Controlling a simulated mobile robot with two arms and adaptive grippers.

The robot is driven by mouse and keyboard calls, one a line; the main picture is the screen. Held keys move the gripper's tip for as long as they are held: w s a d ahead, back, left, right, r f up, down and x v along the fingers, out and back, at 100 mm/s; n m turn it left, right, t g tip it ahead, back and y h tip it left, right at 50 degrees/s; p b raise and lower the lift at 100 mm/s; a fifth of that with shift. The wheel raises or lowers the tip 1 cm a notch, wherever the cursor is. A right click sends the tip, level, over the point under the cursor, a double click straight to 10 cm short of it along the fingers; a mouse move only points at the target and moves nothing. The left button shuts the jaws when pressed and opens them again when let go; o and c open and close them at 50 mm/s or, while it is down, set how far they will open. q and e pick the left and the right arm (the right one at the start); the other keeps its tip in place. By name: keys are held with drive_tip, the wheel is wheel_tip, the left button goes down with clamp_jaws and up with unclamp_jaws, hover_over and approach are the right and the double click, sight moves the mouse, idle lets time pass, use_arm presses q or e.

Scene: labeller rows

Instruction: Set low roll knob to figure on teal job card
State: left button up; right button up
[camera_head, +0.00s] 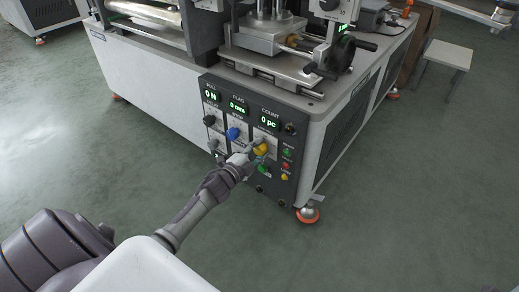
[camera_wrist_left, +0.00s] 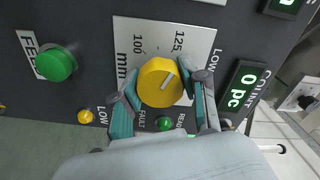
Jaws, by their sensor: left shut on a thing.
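The low roll knob is yellow and round; it shows in the left wrist view (camera_wrist_left: 160,80) on a white plate marked mm, with figures 100 and 125. Its pale pointer line slants up and right, toward the 125 side. My left gripper (camera_wrist_left: 161,90) has its teal fingers on both sides of the knob, shut on it. In the head view the yellow knob (camera_head: 262,149) is partly covered by my left gripper (camera_head: 257,151). No teal job card can be made out in either view. My right gripper is not in view.
A blue knob (camera_head: 234,133) and a black knob (camera_head: 210,120) sit left of the yellow one. A green FEED button (camera_wrist_left: 56,64) is close by. Open floor lies before the machine.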

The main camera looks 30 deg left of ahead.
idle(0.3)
use_arm(q)
drive_tip(key=o, duration=1.1)
drive_tip(key=shift+o, duration=0.2)
drive_tip(key=shift+s, duration=0.1)
drive_tip(key=s, duration=1.2)
drive_tip(key=shift+a, duration=0.45)
drive_tip(key=shift+w, duration=0.1)
